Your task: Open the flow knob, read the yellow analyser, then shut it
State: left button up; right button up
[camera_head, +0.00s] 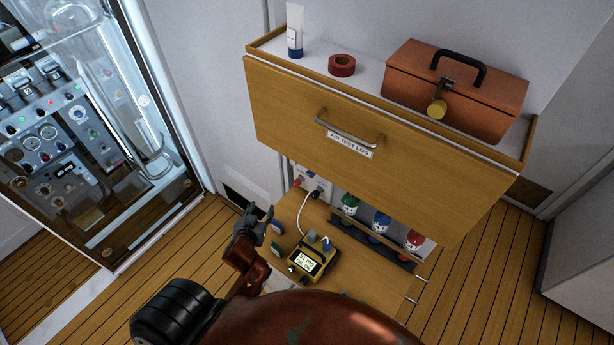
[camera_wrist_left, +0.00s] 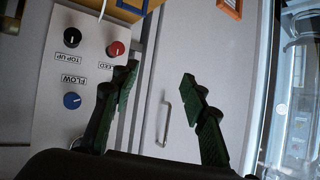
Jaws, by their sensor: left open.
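The yellow analyser (camera_head: 308,262) sits on the low wooden surface under the drawer, with a lit display too small to read surely. A white hose runs from it up to the knob panel. The blue flow knob (camera_wrist_left: 72,100) shows in the left wrist view on a pale panel (camera_wrist_left: 62,130), below its upside-down FLOW label. A black TOP UP knob (camera_wrist_left: 72,37) and a red knob (camera_wrist_left: 115,48) are on the same panel. My left gripper (camera_head: 257,222) is open and empty, left of the analyser. In the wrist view its fingers (camera_wrist_left: 160,76) are right of the flow knob, apart from it.
A wooden drawer (camera_head: 300,117) labelled AIR TEST LOG overhangs the panel. On top are a brown toolbox (camera_head: 455,90), red tape (camera_head: 342,65) and a tube (camera_head: 295,30). Green, blue and red bottles (camera_head: 381,222) stand right of the panel. A glass-fronted instrument cabinet (camera_head: 145,180) is at left.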

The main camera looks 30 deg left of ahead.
pick_arm(q)
jog(key=w+r+t, duration=0.4)
jog(key=w, duration=0.2)
jog(key=m+t+h, duration=0.3)
jog(key=m+h, duration=0.1)
jog(key=h, duration=0.3)
send_near(309, 174)
jog(key=w, duration=0.6)
jog(key=w+d, duration=0.1)
jog(key=w, duration=0.1)
jog(key=shift+w+f+p, duration=0.1)
jog(key=shift+w+p, duration=0.25)
jog(key=shift+c, duration=0.3)
grip_shut()
